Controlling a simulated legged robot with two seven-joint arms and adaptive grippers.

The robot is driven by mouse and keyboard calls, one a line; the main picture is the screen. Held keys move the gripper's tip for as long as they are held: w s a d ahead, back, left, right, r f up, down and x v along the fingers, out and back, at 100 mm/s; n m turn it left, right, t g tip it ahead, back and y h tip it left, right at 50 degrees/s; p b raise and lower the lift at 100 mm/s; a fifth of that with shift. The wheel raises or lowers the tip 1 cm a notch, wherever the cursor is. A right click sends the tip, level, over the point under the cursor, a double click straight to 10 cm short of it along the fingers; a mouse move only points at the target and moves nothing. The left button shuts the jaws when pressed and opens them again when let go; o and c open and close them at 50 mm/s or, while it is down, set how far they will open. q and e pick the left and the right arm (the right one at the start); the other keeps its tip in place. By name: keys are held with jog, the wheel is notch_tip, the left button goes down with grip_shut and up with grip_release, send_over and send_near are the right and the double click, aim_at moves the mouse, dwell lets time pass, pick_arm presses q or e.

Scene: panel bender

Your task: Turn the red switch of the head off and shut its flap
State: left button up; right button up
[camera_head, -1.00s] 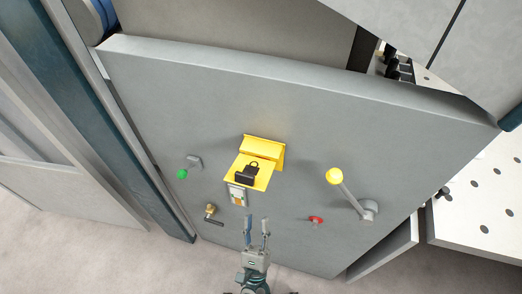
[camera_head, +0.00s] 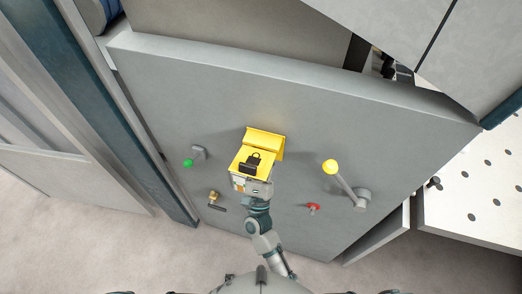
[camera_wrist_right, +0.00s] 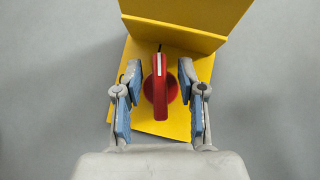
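The red switch (camera_wrist_right: 160,85) is a round knob with a raised grip bar, standing upright with a white mark at its top. It sits on a yellow back plate (camera_wrist_right: 150,128) in the right wrist view. Its yellow flap (camera_wrist_right: 190,22) stands open above it. My right gripper (camera_wrist_right: 159,82) is open, with one blue-padded finger on each side of the knob and a small gap visible on both sides. In the head view its fingertips are hidden under the flap. My left gripper is not in view.
On the same grey panel (camera_head: 290,110) are a green-knobbed lever (camera_head: 188,162), a brass fitting with a dark handle (camera_head: 215,198), a yellow-ball lever (camera_head: 331,167) and a small red handle (camera_head: 314,208). A white perforated table (camera_head: 480,195) is at the right.

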jog(key=shift+w+a+r, duration=0.1)
jog(key=shift+w+a, duration=0.05)
jog(key=shift+c, duration=0.2)
grip_shut()
jog(key=shift+a+f+n+g+y+p, duration=0.15)
jog(key=shift+n+g+y+p, duration=1.6)
jog(key=shift+n, duration=1.6)
jog(key=shift+f+n+g+y+p, duration=0.2)
jog(key=shift+n+g+y+p, duration=1.5)
jog(key=shift+n, duration=1.6)
jog(key=shift+a+f+n+g+y+p, duration=0.15)
jog(key=shift+n+g+y+p, duration=1.55)
jog(key=shift+n, duration=1.65)
jog(key=shift+d+g+h+p, duration=0.1)
jog(key=shift+g+h+p, duration=0.15)
jog(key=shift+h+p, duration=0.25)
